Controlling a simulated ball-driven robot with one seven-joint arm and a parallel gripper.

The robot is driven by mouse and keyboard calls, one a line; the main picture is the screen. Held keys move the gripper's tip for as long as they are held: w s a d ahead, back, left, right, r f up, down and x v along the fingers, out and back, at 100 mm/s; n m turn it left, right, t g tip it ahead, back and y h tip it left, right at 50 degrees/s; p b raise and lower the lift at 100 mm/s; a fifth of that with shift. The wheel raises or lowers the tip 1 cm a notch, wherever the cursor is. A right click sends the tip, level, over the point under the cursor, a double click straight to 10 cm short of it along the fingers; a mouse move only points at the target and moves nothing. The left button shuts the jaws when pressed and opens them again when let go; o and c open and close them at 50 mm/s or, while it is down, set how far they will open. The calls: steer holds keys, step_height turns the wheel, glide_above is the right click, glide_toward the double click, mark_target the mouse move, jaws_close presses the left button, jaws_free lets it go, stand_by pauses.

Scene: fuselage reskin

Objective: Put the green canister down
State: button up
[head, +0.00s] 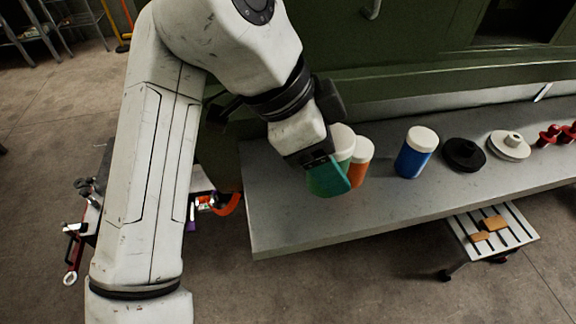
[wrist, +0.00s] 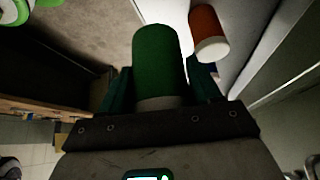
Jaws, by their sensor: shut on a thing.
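The green canister (wrist: 158,60) has a white lid. It sits between the two dark teal fingers of my gripper (wrist: 160,82) in the wrist view, and the fingers are shut on it. In the head view, my gripper (head: 330,178) is over the left part of the grey bench (head: 285,225). A teal finger hides most of the canister's body there, but its white lid (head: 343,140) shows. I cannot tell whether its base touches the bench.
An orange canister (head: 359,167) with a white lid stands close to the right of the green one. Farther right are a blue canister (head: 413,160), a black disc (head: 464,154), a white flanged part (head: 509,147) and red knobs (head: 549,133). The bench front is clear. A green wall rises behind.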

steer(key=w+a+f, duration=0.1)
steer(key=a+f, duration=0.1)
steer(key=w+a+f, duration=0.3)
steer(key=a+f, duration=0.1)
steer(key=shift+w+f+p, duration=0.25)
steer(key=shift+w+p, duration=0.05)
steer(key=shift+w, duration=0.1)
steer(key=f, duration=0.3)
steer(key=shift+w+a+f+p, duration=0.1)
steer(key=shift+w+a+p, duration=0.1)
steer(key=shift+a+p, duration=0.1)
steer(key=shift+f, duration=0.4)
steer(key=shift+f, duration=0.1)
steer(key=o, duration=1.1)
steer(key=shift+o, duration=0.2)
steer(key=b+v, duration=0.1)
steer(key=v, duration=1.1)
steer(key=shift+d, duration=0.1)
